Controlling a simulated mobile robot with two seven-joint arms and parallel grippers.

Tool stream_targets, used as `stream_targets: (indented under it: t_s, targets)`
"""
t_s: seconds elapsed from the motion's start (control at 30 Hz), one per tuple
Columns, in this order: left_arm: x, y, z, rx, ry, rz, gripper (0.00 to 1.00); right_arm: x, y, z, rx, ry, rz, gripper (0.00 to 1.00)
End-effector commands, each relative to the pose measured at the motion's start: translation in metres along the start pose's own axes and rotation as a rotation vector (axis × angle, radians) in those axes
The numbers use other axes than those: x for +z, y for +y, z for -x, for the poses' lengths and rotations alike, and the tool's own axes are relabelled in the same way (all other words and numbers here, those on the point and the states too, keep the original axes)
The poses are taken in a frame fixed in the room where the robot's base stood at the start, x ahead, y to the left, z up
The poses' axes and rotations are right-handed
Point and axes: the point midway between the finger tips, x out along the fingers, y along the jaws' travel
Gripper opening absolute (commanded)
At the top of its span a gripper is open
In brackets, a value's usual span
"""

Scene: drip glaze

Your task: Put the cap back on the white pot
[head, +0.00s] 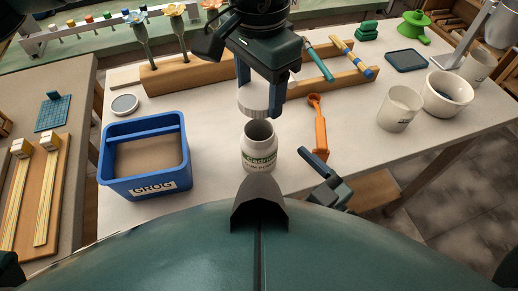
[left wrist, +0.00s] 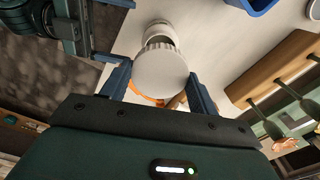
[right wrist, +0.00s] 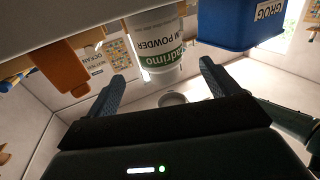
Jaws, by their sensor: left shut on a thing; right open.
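The white pot (head: 259,146) stands upright and open on the table, with a green label on its front. My left gripper (head: 261,106) is shut on the white ribbed cap (head: 254,98) and holds it above the pot's mouth, apart from it. In the left wrist view the cap (left wrist: 160,72) sits between the fingers and partly covers the pot (left wrist: 160,32) behind it. My right gripper (head: 316,166) is open and empty, low at the table's front edge to the right of the pot. The right wrist view shows the pot (right wrist: 155,45) beyond its fingers (right wrist: 165,75).
A blue GROG box (head: 146,188) stands left of the pot. An orange tool (head: 318,125) lies to the right. A wooden rack with flower tools (head: 200,77) stands behind. A white cup (head: 399,108) and a bowl (head: 447,93) stand at the right.

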Motion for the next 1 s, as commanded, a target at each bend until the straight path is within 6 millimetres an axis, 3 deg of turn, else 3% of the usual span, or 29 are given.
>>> stream_targets:
  t_s: [0.2, 0.43, 0.9, 1.0]
  targets:
    - [0.000, 0.000, 0.000, 0.000, 0.000, 0.000, 0.39, -0.001, 0.001, -0.045, 0.003, 0.003, -0.002, 0.88]
    - [0.000, 0.000, 0.000, 0.000, 0.000, 0.000, 0.39, 0.000, 0.001, -0.076, 0.002, 0.000, -0.001, 0.88]
    - [0.000, 0.000, 0.000, 0.000, 0.000, 0.000, 0.39, 0.001, 0.000, -0.086, 0.000, -0.001, -0.001, 0.88]
    - [0.000, 0.000, 0.000, 0.000, 0.000, 0.000, 0.39, 0.001, 0.000, -0.086, 0.000, -0.001, -0.001, 0.79]
